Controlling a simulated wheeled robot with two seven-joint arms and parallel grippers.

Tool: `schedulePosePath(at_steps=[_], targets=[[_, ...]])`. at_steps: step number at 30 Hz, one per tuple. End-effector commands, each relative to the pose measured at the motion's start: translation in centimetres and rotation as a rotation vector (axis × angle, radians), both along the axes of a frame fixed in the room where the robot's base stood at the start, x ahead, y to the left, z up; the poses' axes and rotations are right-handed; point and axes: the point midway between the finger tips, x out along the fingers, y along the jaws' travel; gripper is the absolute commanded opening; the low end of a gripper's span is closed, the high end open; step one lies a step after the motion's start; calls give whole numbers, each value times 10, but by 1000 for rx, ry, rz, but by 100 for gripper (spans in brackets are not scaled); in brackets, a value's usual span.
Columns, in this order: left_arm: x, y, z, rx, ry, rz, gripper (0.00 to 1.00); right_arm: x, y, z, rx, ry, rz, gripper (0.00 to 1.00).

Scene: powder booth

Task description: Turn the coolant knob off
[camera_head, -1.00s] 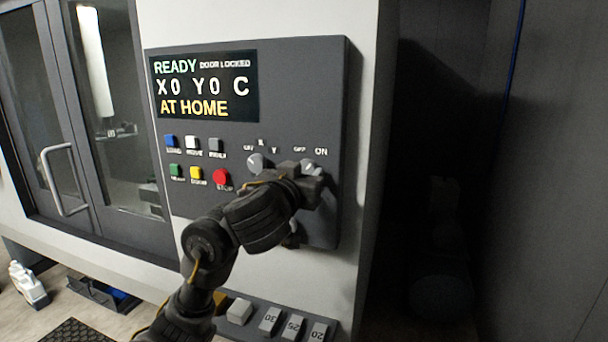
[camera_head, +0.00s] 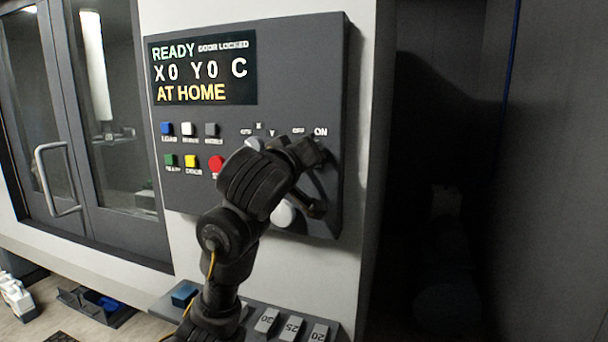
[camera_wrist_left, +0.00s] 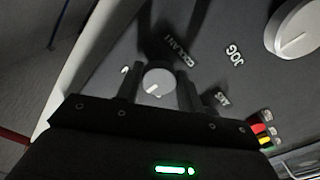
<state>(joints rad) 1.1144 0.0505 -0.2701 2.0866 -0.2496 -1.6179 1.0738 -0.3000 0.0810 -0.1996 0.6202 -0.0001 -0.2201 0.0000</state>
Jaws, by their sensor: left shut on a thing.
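The coolant knob (camera_wrist_left: 158,82) is a small round light-grey knob with a pale pointer mark, on the dark control panel (camera_head: 330,100). In the left wrist view it sits between the two dark fingers of my left gripper (camera_wrist_left: 159,90), beside the printed COOLANT label. My left gripper is shut on it. In the head view my left gripper (camera_head: 308,152) is at the panel, just below the OFF and ON labels, and it hides the knob. My right gripper is not in view.
A larger white jog dial (camera_head: 283,213) sits below, partly behind my arm. A red stop button (camera_head: 216,163) and several coloured buttons lie to the left. A sloped shelf with numbered blocks (camera_head: 267,320) is below. Dark free space lies right of the machine.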

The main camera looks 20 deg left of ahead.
Motion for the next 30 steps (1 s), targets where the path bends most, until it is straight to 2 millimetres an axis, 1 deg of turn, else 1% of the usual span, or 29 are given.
schedulePosePath(at_steps=[1,6,12,18,23,30], targets=[[0,-1,-7,-45,0,-1,15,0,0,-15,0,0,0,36],[0,-1,-5,-205,11,0,15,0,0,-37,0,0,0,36],[0,-1,-4,-374,22,1,15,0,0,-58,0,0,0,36],[0,-1,-1,-511,30,0,15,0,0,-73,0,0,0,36],[0,-1,0,-584,37,1,15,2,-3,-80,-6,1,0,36],[0,-2,1,-643,42,1,15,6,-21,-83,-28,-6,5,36]])
